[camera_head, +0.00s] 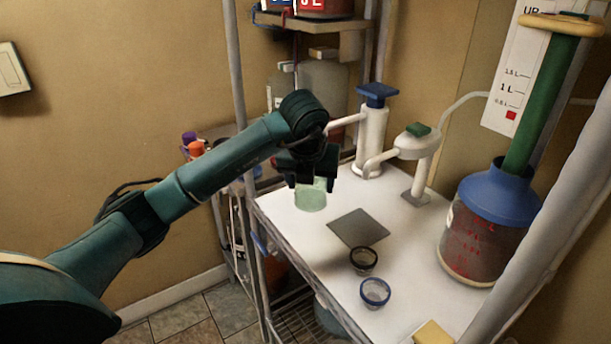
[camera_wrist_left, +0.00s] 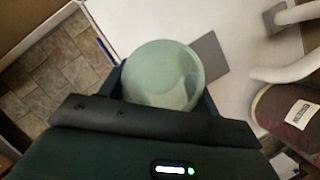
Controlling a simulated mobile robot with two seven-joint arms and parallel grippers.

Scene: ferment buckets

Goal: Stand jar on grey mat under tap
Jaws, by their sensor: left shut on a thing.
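A pale green jar (camera_head: 311,197) is held in my left gripper (camera_head: 313,181), which is shut on it near the left side of the white shelf top. In the left wrist view the jar (camera_wrist_left: 160,75) sits between the fingers. I cannot tell whether its base touches the shelf. The grey mat (camera_head: 359,228) lies flat and bare to the right of and nearer than the jar; it partly shows in the left wrist view (camera_wrist_left: 211,56). A white tap with a green top (camera_head: 412,148) stands behind the mat. My right gripper is not in view.
A white dispenser with a blue top (camera_head: 372,130) stands at the back. Two small cups, one black-rimmed (camera_head: 363,259) and one blue-rimmed (camera_head: 375,292), stand in front of the mat. A large blue-lidded bucket (camera_head: 485,225) is at right. Rack posts (camera_head: 237,80) frame the shelf.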

